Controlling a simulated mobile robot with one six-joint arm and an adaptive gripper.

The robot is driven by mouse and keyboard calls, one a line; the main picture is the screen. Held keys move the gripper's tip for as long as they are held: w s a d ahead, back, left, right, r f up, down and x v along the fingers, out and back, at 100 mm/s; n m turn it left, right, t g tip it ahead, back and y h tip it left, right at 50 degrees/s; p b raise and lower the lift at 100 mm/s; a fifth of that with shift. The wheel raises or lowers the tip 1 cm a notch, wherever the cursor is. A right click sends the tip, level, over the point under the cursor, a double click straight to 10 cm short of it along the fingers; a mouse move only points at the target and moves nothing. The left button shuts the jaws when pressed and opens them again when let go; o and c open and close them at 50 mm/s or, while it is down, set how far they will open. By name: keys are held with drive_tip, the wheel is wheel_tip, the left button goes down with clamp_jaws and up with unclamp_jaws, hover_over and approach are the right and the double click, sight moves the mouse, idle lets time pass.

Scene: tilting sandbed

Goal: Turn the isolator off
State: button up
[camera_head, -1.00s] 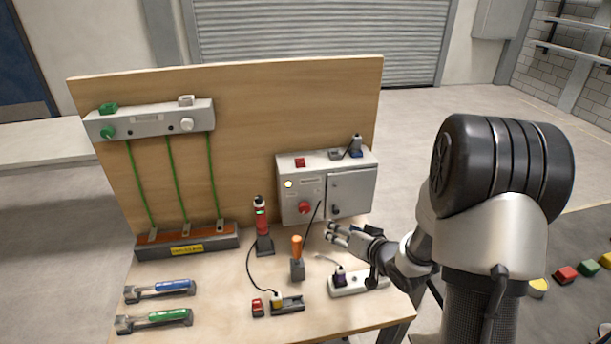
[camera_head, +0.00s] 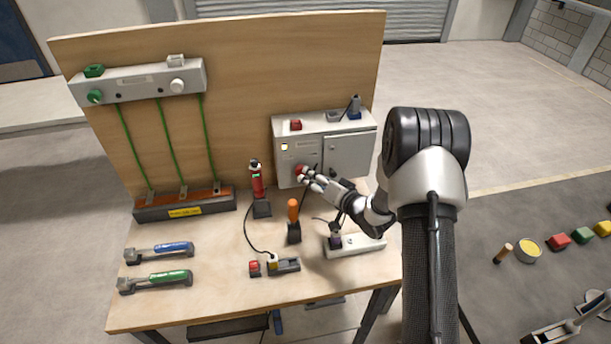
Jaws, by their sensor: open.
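The isolator looks to be the red rotary knob (camera_head: 301,170) on the front of the grey cabinet (camera_head: 298,147), at its lower middle. A small pale lamp (camera_head: 284,147) shows on the cabinet's left front, and a closed door (camera_head: 349,155) makes up its right part. My gripper (camera_head: 308,174) is open, with its fingertips at the knob and partly covering its right side. I cannot tell whether the fingers touch the knob or exactly how the knob is turned.
An orange-handled tool (camera_head: 293,212) stands below my gripper, and a white socket strip (camera_head: 357,246) lies to its right. A red tester (camera_head: 257,183) stands to the left.

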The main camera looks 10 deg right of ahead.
sight(301, 170)
drive_tip(key=x, duration=0.5)
drive_tip(key=shift+w+a+f, duration=0.1)
drive_tip(key=shift+w, duration=0.25)
drive_tip(key=shift+c, duration=0.4)
drive_tip(key=c, duration=1)
